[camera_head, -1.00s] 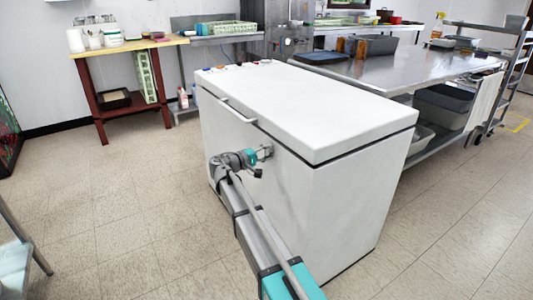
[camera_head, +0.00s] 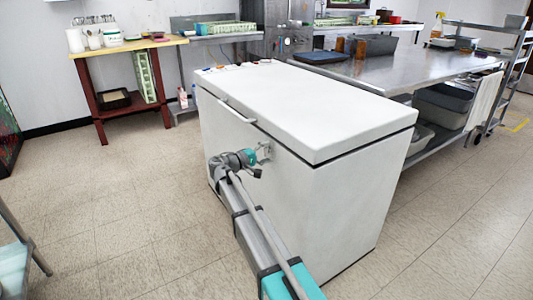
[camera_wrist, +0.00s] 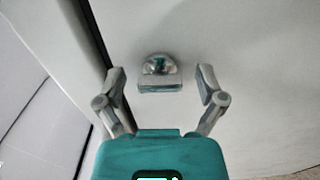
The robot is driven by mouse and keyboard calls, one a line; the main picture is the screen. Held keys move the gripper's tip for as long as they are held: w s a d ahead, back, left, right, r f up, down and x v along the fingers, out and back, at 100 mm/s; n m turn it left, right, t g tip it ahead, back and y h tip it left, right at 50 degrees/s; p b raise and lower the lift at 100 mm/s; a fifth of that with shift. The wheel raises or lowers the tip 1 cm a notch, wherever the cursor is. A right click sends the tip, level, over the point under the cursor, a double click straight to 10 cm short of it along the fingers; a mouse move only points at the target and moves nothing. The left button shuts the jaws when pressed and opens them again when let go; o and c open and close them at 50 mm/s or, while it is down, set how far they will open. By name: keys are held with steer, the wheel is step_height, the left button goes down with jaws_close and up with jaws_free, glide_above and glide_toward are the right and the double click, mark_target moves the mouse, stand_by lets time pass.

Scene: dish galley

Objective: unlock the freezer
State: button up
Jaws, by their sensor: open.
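The freezer (camera_head: 300,105) is a white chest with its lid shut and a long handle (camera_head: 237,111) on the front. A small metal lock fitting (camera_head: 264,151) sits on its front face below the lid. In the wrist view the lock fitting (camera_wrist: 159,72) shows as a shiny rounded piece on a small plate. My gripper (camera_wrist: 161,72) is open, with a finger on each side of the fitting in that view. Nothing is between the fingers that I can see as held. In the head view my gripper (camera_head: 256,163) is close to the fitting; contact cannot be told.
Small coloured items (camera_head: 235,66) lie at the far end of the freezer lid. A steel table (camera_head: 400,72) stands behind the freezer, with grey tubs below. A red-legged wooden table (camera_head: 130,48) stands at the back left. The floor left of the freezer is clear.

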steer(key=v, duration=1.2)
steer(key=shift+s, duration=0.15)
stand_by(0.3)
